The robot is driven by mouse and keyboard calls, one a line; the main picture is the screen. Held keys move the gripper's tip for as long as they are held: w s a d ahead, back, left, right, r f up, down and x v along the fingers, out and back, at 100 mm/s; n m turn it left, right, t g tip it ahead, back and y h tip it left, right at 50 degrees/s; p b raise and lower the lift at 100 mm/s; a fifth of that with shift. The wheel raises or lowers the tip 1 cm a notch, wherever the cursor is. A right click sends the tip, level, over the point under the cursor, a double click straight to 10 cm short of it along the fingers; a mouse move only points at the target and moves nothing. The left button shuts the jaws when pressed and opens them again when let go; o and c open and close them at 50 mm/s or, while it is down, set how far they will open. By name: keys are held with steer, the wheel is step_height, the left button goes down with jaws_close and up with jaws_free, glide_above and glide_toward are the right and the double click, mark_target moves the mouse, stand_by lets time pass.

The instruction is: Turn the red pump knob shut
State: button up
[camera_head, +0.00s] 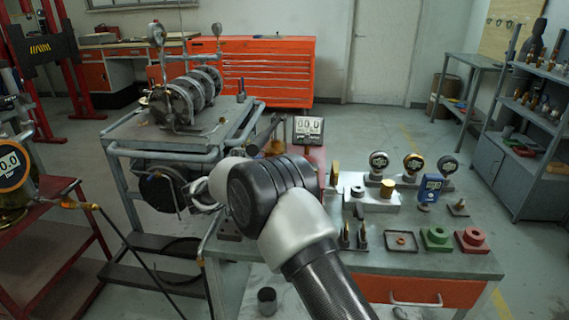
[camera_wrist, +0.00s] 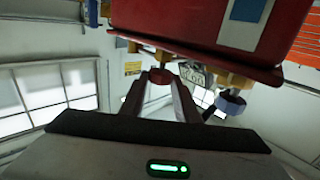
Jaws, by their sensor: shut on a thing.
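In the wrist view, the red knob (camera_wrist: 160,76) sits under a brass fitting below the red pump body (camera_wrist: 285,70). My gripper (camera_wrist: 161,84) has its two fingers closed in on either side of the red knob, and it is shut on it. The fingertips partly cover the knob's sides. In the head view, my arm hides the knob and my gripper. Part of a red housing (camera_head: 318,157) shows just behind my arm, below a digital counter (camera_head: 308,130).
A blue-grey knob (camera_wrist: 230,102) hangs right of my gripper in the wrist view. In the head view, a bench (camera_head: 450,265) with gauges and small parts stands right of my arm. A metal cart (camera_head: 130,135) with a machine stands left. An orange tool cabinet (camera_head: 262,70) is behind.

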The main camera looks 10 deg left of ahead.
steer(key=shift+w+r, duration=0.1)
steer(key=shift+r, duration=0.15)
steer(key=o, duration=1)
steer(key=shift+o, duration=0.2)
steer(key=shift+f, duration=0.1)
steer(key=p+v, duration=0.2)
steer(key=v, duration=1.5)
steer(key=shift+a, duration=0.15)
